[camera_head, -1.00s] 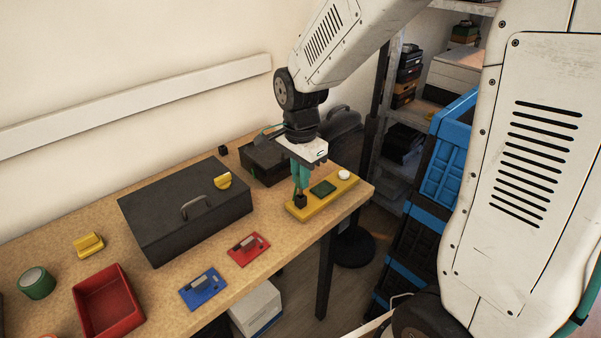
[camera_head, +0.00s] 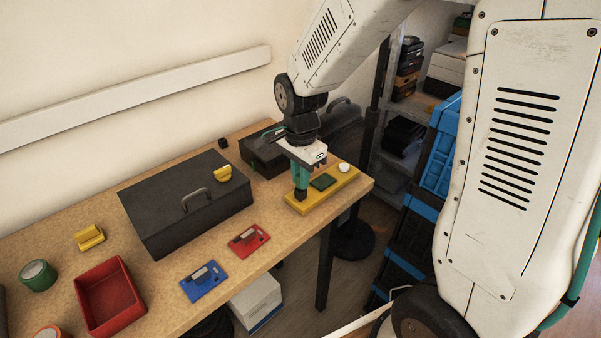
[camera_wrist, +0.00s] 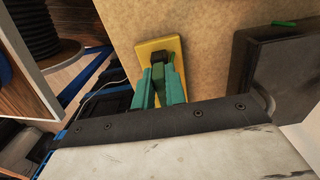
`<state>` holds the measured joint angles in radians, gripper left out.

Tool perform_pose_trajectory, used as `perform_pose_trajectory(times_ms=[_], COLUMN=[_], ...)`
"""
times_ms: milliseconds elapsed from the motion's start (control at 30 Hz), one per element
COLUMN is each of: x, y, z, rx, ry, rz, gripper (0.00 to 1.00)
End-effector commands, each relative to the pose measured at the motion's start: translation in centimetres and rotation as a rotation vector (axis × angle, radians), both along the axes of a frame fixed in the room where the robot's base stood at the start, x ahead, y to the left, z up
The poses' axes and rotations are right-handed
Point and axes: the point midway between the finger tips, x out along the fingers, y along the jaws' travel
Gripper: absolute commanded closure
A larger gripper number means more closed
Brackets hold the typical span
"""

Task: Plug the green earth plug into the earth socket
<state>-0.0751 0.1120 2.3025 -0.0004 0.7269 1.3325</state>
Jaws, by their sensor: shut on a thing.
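My gripper (camera_head: 300,188) has teal fingers and points down at the left end of a yellow board (camera_head: 330,195) on the workbench. In the wrist view the fingers (camera_wrist: 160,82) are shut on a dark green piece, which looks like the green earth plug (camera_wrist: 158,73). A small black block (camera_head: 300,196) sits on the board right under the fingertips; it looks like the socket. The fingers hide the contact, so I cannot tell how deep the plug sits. A dark green square (camera_head: 323,181) and a white round piece (camera_head: 344,168) are further right on the board.
A large black case (camera_head: 170,225) with a yellow piece (camera_head: 223,173) on it stands left of the board. Red (camera_head: 248,240) and blue (camera_head: 204,281) plates lie near the front edge. A red tray (camera_head: 108,327) is further left. A dark box (camera_head: 255,150) stands behind the gripper.

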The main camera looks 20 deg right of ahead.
Motion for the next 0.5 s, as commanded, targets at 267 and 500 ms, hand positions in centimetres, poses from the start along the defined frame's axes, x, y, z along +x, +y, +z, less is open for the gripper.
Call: perform_pose_trajectory(times_ms=[267, 500], x=[-0.01, 0.0], y=[0.0, 0.0], z=[-0.4, -0.36], rx=[0.0, 0.0], ry=[0.0, 0.0], rz=[0.0, 0.0], gripper=[0.62, 0.62])
